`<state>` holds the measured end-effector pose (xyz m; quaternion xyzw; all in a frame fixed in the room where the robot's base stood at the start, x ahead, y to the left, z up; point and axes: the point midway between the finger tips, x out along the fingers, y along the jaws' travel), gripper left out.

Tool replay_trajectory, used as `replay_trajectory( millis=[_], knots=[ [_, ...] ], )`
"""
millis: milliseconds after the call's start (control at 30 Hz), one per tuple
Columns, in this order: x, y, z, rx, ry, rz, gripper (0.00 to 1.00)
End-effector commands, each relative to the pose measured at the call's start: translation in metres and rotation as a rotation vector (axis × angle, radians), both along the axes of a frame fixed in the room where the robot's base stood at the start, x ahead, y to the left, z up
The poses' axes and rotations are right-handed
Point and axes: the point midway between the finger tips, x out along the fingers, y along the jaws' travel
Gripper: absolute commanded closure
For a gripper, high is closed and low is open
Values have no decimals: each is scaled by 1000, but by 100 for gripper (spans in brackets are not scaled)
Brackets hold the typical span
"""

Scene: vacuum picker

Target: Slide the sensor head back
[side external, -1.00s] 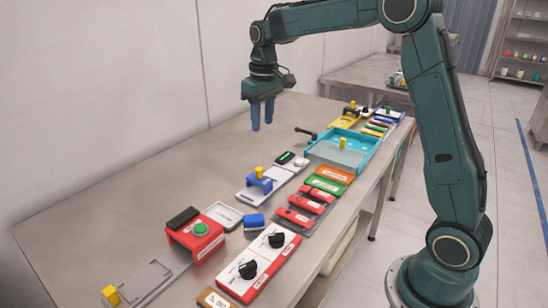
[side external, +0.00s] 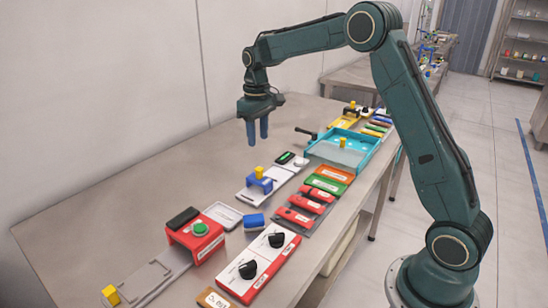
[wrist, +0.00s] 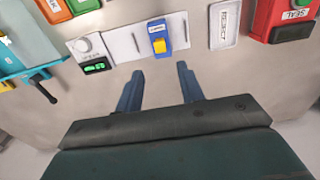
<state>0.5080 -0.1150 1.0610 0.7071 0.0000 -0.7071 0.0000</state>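The likely sensor head is a small blue bracket (side external: 261,185) with a yellow knob (side external: 258,172), sitting on a white rail plate (side external: 247,195). In the wrist view the blue bracket (wrist: 157,27) and its yellow knob (wrist: 159,46) sit near the top centre, with the white rail (wrist: 122,45) extending left. No label confirms that it is the sensor head. My gripper (side external: 258,144) is open and empty, held above the table behind the rail. Its two blue fingers are apart in the wrist view (wrist: 159,72), and the knob shows beyond them.
A green-lit display (wrist: 96,66) and a white dial (wrist: 84,45) adjoin the rail's left end. A blue tray (side external: 352,162) with a black handle stands farther back. A red box with a green button (side external: 201,229) stands nearer the camera. The table along the wall is clear.

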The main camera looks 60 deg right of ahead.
Motion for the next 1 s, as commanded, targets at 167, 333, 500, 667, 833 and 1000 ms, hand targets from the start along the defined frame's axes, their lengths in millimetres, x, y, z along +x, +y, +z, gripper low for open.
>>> replay_trajectory(
  millis=[167,333,500,667,833,1000],
  knots=[
    [-1,0,-27,1,4,0,62],
    [-1,0,-53,1,4,0,62],
    [-1,0,-78,1,3,0,62],
    [0,0,-98,1,2,0,62],
    [0,0,-110,0,1,0,62],
    [0,0,-113,0,0,0,62]
  ],
)
